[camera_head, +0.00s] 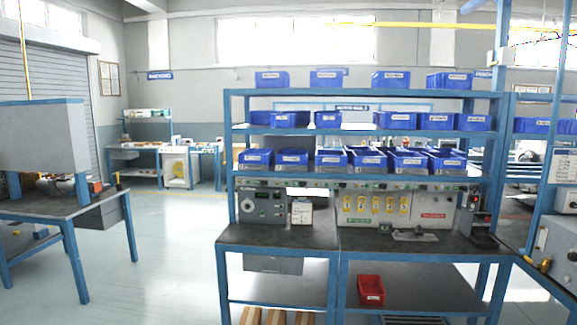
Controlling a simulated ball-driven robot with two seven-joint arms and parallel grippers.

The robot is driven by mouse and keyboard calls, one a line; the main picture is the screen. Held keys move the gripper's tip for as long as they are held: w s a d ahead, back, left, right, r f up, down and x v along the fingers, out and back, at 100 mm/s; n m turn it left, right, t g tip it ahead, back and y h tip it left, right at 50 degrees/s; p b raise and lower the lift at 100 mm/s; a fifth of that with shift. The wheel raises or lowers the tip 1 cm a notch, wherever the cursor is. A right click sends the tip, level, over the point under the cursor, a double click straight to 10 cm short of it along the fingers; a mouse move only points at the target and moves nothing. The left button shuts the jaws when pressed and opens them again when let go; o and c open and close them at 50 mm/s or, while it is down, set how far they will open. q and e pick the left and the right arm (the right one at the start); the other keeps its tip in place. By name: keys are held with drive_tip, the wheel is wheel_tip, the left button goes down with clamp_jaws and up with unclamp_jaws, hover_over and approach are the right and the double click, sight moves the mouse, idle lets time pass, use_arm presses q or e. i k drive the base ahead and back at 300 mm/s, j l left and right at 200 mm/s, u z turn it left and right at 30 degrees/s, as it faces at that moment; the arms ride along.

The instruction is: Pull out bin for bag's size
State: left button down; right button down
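Several blue bins with white labels stand on the shelves of a blue-framed bench (232,170). On the lowest shelf a row of open blue bins runs from a left bin (255,160) to a right bin (446,163). The middle shelf holds blue bins such as one at its centre (328,119), and the top shelf holds more, including one at the left (272,79). The labels are too small to read. I cannot make out a bag. Neither of my grippers is in view.
A red bin (371,290) sits on the bench's lower shelf. The worktop (275,236) carries a grey control box (262,206) and a black device (483,215). A blue-legged table (60,208) stands at the left. Open floor (175,255) lies between them.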

sight(287, 160)
drive_tip(key=i+z, duration=0.2)
drive_tip(key=z, duration=0.25)
drive_tip(key=i, duration=2.25)
drive_tip(key=i+u, duration=0.1)
drive_tip(key=i, duration=0.35)
drive_tip(key=i+l+u, duration=0.15)
drive_tip(key=i, duration=0.25)
drive_tip(key=i+l+u, duration=0.1)
drive_tip(key=i, duration=0.35)
drive_tip(key=i+l+u, duration=0.1)
drive_tip(key=i+l, duration=0.15)
drive_tip(key=i, duration=0.2)
